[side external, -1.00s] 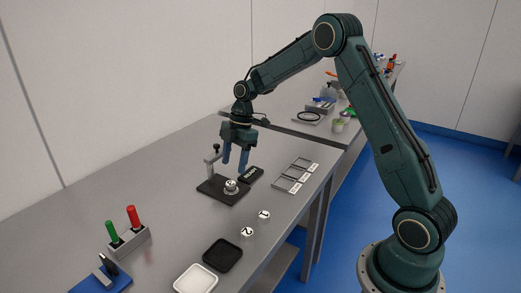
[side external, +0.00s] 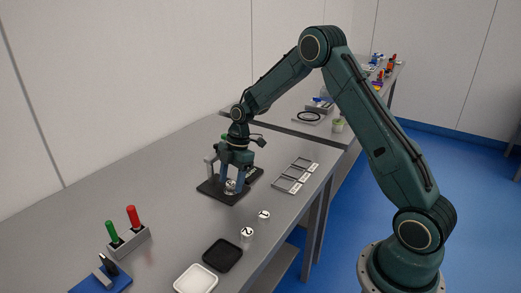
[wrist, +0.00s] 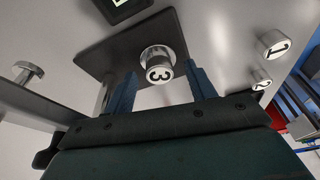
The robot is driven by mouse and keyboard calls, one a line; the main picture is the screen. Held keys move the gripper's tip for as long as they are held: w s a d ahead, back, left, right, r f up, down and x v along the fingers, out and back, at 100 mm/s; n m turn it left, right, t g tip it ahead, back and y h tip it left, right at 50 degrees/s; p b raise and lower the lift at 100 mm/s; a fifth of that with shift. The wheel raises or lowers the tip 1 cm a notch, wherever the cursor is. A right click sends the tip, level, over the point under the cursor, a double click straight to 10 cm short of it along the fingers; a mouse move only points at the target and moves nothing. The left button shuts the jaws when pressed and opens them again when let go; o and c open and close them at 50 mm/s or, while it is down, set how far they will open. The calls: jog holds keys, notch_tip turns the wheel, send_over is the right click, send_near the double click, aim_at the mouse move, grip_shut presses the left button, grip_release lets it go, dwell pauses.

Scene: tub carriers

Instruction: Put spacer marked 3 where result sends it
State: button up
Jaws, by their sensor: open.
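The spacer marked 3 (wrist: 159,72) is a short metal cylinder with a white top. My gripper (side external: 233,184) is open and low over the plate, with one blue finger on each side of the spacer. In the wrist view a gap shows between the spacer and each finger. A small dark display box (side external: 256,173) sits at the plate's far side, partly hidden by my gripper; its text is unreadable.
Spacers marked 1 (side external: 264,215) and 2 (side external: 247,233) stand nearer the front. A black tray (side external: 222,255), a white tray (side external: 196,279) and a holder with green and red sticks (side external: 130,243) are in front.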

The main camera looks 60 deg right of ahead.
aim_at(232, 183)
jog(key=shift+c, duration=0.2)
dwell(0.3)
grip_shut()
notch_tip(232, 183, up, 20)
dwell(0.9)
dwell(0.5)
